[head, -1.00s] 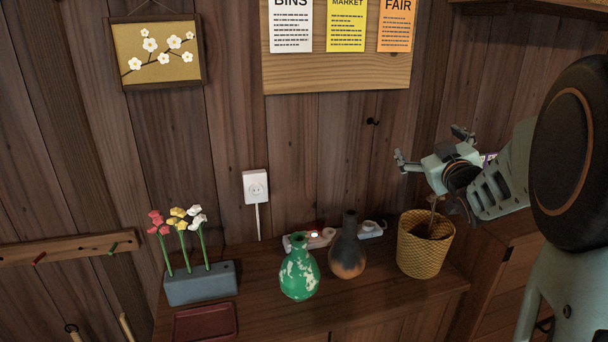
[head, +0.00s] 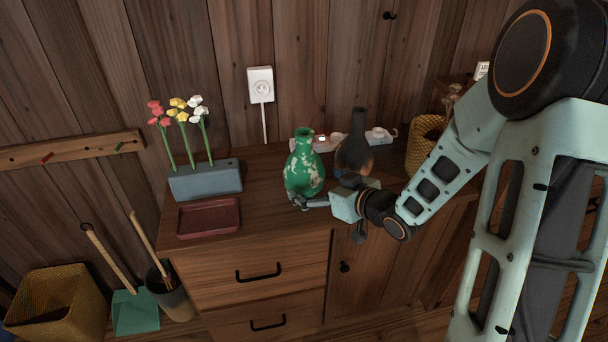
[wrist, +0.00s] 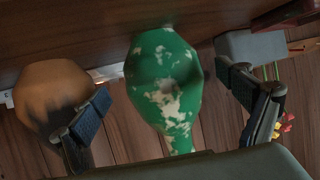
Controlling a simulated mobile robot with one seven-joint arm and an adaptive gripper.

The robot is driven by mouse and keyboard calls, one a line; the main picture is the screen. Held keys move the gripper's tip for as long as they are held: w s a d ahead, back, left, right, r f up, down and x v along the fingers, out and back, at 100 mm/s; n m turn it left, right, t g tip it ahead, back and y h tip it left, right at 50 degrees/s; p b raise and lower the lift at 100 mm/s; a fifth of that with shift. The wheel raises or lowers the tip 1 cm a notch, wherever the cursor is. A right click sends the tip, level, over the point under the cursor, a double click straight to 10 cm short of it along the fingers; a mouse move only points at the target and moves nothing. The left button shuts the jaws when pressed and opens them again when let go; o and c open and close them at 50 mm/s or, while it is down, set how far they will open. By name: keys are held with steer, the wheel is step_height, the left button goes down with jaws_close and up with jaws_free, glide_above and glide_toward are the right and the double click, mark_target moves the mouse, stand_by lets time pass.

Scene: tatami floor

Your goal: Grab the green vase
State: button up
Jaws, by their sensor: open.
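The green vase (head: 304,172) with pale patches stands upright on the wooden cabinet top in the head view. My gripper (head: 322,196) is at the front right of the vase's body, low near the cabinet's front edge. In the wrist view the vase (wrist: 165,82) appears upside down, between the two spread fingers of my gripper (wrist: 163,88). Gaps show on both sides of the vase there, and the fingers are open with nothing held. One finger is partly hidden by the arm in the head view.
A dark brown vase (head: 354,152) stands just right of the green one, behind my gripper; it shows beside the left finger in the wrist view (wrist: 52,92). A grey flower block (head: 205,181) and red tray (head: 209,219) are at left. A yellow basket (head: 424,140) is at right.

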steer(key=b+x, duration=0.1)
steer(key=x, duration=0.4)
steer(key=shift+a, duration=0.15)
steer(key=shift+r, duration=0.1)
steer(key=c, duration=1.6)
steer(key=shift+c, duration=0.2)
steer(key=shift+r, duration=0.1)
